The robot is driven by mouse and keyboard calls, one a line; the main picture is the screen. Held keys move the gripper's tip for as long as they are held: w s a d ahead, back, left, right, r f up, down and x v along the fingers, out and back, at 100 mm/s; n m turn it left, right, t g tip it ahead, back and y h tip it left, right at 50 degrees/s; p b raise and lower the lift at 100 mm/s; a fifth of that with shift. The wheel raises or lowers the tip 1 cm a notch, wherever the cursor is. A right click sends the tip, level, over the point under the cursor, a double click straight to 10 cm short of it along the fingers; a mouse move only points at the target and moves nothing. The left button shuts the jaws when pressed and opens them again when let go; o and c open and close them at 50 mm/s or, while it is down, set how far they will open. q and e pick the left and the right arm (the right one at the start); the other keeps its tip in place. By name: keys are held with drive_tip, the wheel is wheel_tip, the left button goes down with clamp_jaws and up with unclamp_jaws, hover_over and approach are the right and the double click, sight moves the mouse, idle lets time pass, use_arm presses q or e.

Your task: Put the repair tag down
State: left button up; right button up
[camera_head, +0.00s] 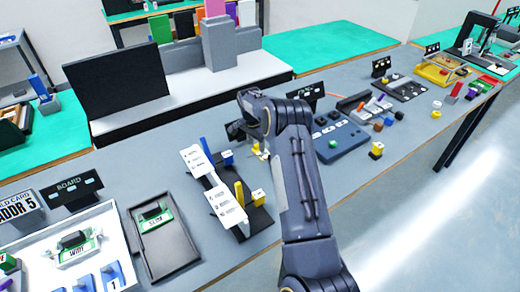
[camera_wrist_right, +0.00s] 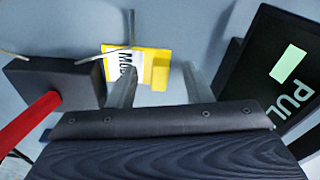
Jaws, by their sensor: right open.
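My right gripper (camera_wrist_right: 158,84) is open in the right wrist view, with its two fingers apart. A yellow tag (camera_wrist_right: 160,72) with a white label lies on the grey surface just beyond and between the fingertips. Its label is only partly readable. I cannot tell whether a finger touches it. In the head view my right arm reaches over the bench and hides most of the gripper; a small yellow patch (camera_head: 258,152) shows beside it. My left gripper is not in view.
In the right wrist view a black block (camera_wrist_right: 50,82) with a red rod stands left, and a black sign (camera_wrist_right: 275,75) stands right. In the head view a rack of white cards (camera_head: 222,200) stands left of my arm, and a blue-grey tray (camera_head: 340,142) lies right.

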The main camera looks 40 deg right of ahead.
drive_tip(key=shift+c, duration=0.5)
clamp_jaws()
drive_tip(key=shift+r, duration=0.15)
